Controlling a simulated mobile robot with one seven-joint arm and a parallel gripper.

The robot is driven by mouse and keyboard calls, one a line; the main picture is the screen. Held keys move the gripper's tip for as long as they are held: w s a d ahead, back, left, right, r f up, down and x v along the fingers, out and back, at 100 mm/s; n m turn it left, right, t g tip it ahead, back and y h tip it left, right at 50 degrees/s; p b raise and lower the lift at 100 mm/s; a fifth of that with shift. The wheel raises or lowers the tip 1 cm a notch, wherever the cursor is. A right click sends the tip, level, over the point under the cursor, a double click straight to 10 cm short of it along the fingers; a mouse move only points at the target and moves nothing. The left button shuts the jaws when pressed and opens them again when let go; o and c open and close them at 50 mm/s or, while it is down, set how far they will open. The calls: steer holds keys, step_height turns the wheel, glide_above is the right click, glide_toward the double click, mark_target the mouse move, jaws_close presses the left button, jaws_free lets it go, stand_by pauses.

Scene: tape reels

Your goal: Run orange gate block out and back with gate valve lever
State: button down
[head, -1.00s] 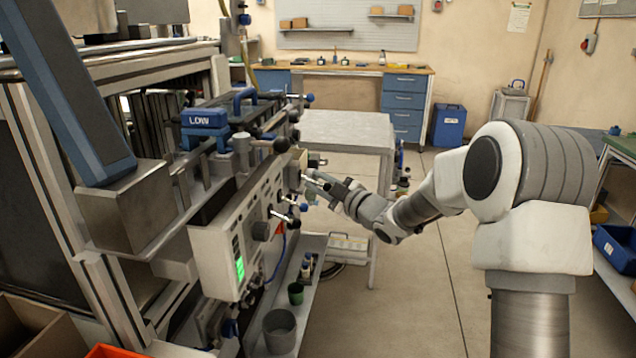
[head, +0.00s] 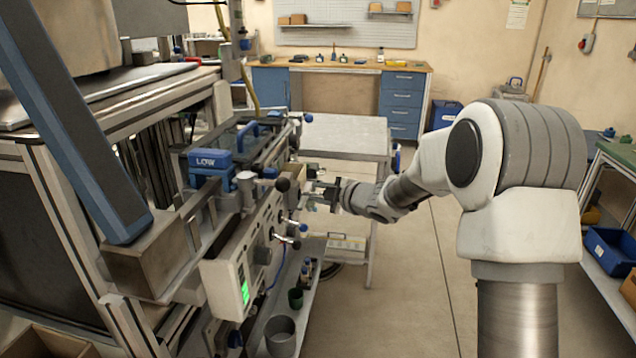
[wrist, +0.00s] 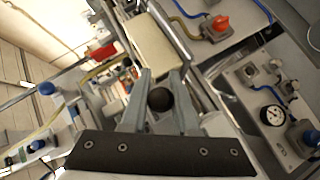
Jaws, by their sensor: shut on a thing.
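My gripper (head: 312,192) is at the front of the machine's control panel, beside several short levers and knobs. In the wrist view my gripper (wrist: 160,80) has its two grey fingers on either side of a round black knob (wrist: 160,100), which looks like the end of the gate valve lever. The fingers are shut on it. The lever's shaft is hidden below the knob. I cannot make out the orange gate block for sure; an orange-red part (wrist: 103,51) shows up and left of the fingers in the wrist view.
The control panel (head: 222,285) has a green display. A blue block marked LOW (head: 208,160) sits above it. A pale cart (head: 345,135) stands behind my gripper. A pressure gauge (wrist: 273,115) shows at right in the wrist view. Open floor lies under my arm.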

steer(key=r+n+g+h+p, duration=0.1)
steer(key=p, duration=0.2)
steer(key=shift+r, duration=0.15)
steer(key=shift+h+p, duration=0.3)
steer(key=shift+h, duration=0.1)
steer(key=c, duration=0.7)
jaws_free()
steer(key=shift+p+v, duration=1.7)
steer(key=shift+v, duration=6.95)
steer(key=shift+d, duration=0.1)
